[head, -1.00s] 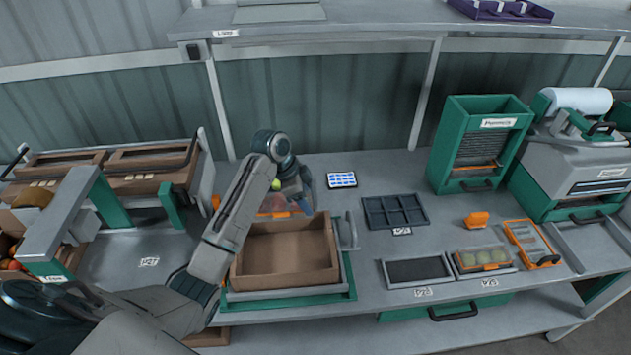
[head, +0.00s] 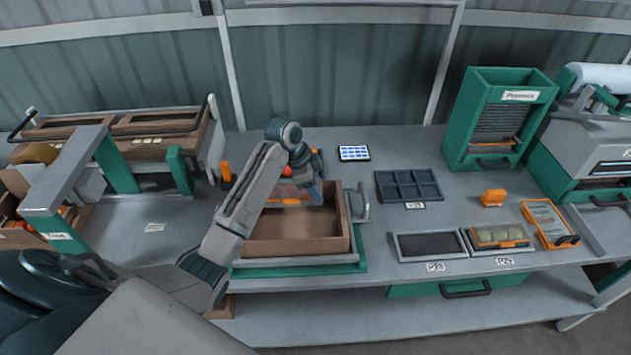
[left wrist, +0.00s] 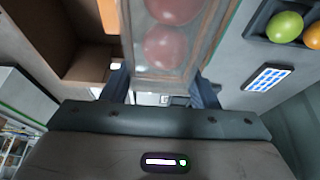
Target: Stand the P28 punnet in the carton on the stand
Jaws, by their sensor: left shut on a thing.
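My left gripper (head: 303,172) is shut on a clear punnet (head: 290,192) of red tomatoes. In the left wrist view the punnet (left wrist: 172,45) lies between the two fingers, with round red tomatoes showing inside. The brown carton (head: 290,246) sits on the green and grey stand (head: 300,268). The punnet hangs over the back part of the carton, and my arm hides some of the carton's left side. The carton (left wrist: 55,30) also shows left of the punnet in the left wrist view. My right gripper is not in view.
A dark tray (head: 430,246) and a punnet of green tomatoes (head: 498,236) lie to the right. A compartment tray (head: 408,184), a tablet (head: 354,153) and an orange tool (head: 493,197) are behind them. A metal lever (head: 361,203) stands at the carton's right side.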

